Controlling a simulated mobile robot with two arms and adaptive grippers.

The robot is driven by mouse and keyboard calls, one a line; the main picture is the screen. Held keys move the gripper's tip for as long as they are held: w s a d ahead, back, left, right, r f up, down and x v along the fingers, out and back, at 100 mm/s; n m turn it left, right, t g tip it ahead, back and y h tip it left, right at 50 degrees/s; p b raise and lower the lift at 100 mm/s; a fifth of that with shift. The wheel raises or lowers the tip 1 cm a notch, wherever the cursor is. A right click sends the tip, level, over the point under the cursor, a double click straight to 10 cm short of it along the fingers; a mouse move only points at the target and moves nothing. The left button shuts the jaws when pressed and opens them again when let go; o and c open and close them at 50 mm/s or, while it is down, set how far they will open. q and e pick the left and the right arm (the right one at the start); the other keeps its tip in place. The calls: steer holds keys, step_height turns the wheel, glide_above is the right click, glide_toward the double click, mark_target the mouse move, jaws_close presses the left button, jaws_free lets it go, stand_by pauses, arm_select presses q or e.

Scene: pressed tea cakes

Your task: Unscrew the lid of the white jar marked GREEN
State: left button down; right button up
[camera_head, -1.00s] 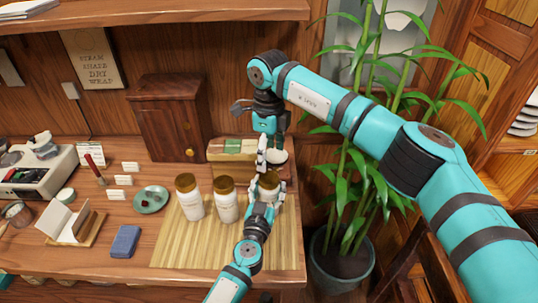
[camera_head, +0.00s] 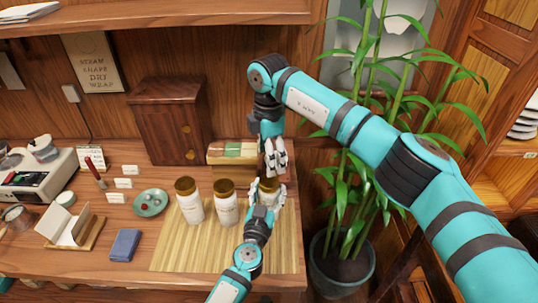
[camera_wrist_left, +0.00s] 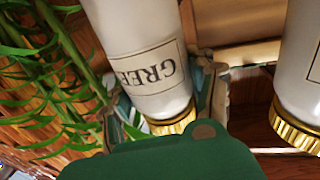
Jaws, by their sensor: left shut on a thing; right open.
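The white jar marked GREEN (camera_head: 277,200) stands at the right end of the bamboo mat (camera_head: 170,250), partly hidden by my grippers. In the left wrist view its GREEN label (camera_wrist_left: 148,68) and gold lid (camera_wrist_left: 172,125) show, with the lid toward the bottom of the picture. My left gripper (camera_head: 262,211) is shut on this jar from the front; its fingers lie on both sides of the jar in the left wrist view (camera_wrist_left: 168,95). My right gripper (camera_head: 274,172) is open just above the lid, fingers pointing down. I cannot tell if it touches the lid.
Two similar jars, the left one (camera_head: 194,208) and the middle one (camera_head: 227,210), stand on the mat to the left. A wooden cabinet (camera_head: 168,125) and a low box (camera_head: 232,153) stand behind. A potted bamboo (camera_head: 340,262) is at the right. The front of the mat is clear.

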mark_target(269, 180)
steer(key=m, duration=0.4)
steer(key=shift+f, duration=4)
